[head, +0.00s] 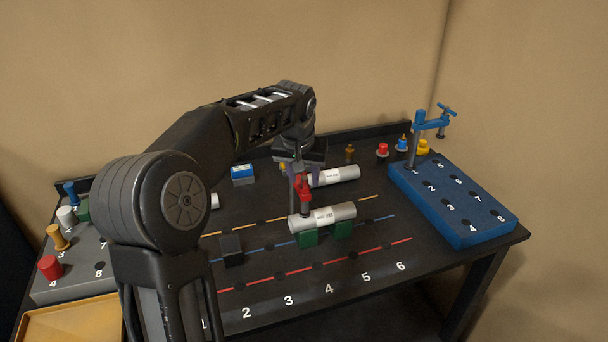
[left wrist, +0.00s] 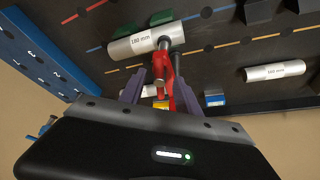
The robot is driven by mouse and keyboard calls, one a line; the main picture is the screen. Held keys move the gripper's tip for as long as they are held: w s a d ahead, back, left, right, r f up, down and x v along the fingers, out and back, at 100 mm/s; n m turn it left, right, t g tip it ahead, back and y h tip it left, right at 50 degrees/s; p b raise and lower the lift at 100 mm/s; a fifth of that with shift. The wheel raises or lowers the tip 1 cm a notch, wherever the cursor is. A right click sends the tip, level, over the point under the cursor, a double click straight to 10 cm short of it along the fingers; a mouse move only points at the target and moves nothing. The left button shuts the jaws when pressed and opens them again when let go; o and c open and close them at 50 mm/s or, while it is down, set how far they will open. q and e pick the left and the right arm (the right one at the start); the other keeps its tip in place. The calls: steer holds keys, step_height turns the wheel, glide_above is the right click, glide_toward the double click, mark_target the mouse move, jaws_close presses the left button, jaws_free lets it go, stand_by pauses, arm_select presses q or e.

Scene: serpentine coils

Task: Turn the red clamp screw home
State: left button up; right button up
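The red clamp (head: 304,190) stands upright at the left part of a pale pipe (head: 328,216) lying on green blocks (head: 308,239). In the left wrist view the red clamp (left wrist: 161,68) lies between the purple fingers of my left gripper (left wrist: 160,82). The fingers stand apart, with a gap visible beside the clamp. In the head view my left gripper (head: 300,170) is just above the clamp's top, pointing down. The screw's contact with the pipe is hard to see. My right gripper is not in view.
A blue numbered block (head: 455,205) with a blue clamp (head: 430,122) stands at the right. Another pipe (head: 335,176) lies behind. A grey numbered block (head: 75,285) with coloured pegs is at left. A black block (head: 231,250) stands left of the pipe. The front strip is clear.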

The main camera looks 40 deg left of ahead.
arm_select(q)
jaws_close()
stand_by(0.3)
steer(key=shift+m, duration=0.3)
steer(key=m, duration=0.1)
steer(key=m+h, duration=0.1)
steer(key=m, duration=0.1)
steer(key=shift+a+r+t+p, duration=0.1)
steer(key=shift+a+t+p, duration=0.1)
steer(key=shift+t+p, duration=0.15)
steer(key=m+h, duration=0.1)
steer(key=m, duration=0.2)
steer(key=shift+a+m+h+p, duration=0.1)
steer(key=shift+m+h+p, duration=0.2)
steer(key=shift+h+p, duration=0.1)
steer(key=m+h+p, duration=0.1)
steer(key=m, duration=0.2)
steer(key=m+g+h+p, duration=0.1)
steer(key=m, duration=0.1)
steer(key=shift+w+a+m, duration=0.1)
steer(key=shift+m, duration=0.3)
jaws_free()
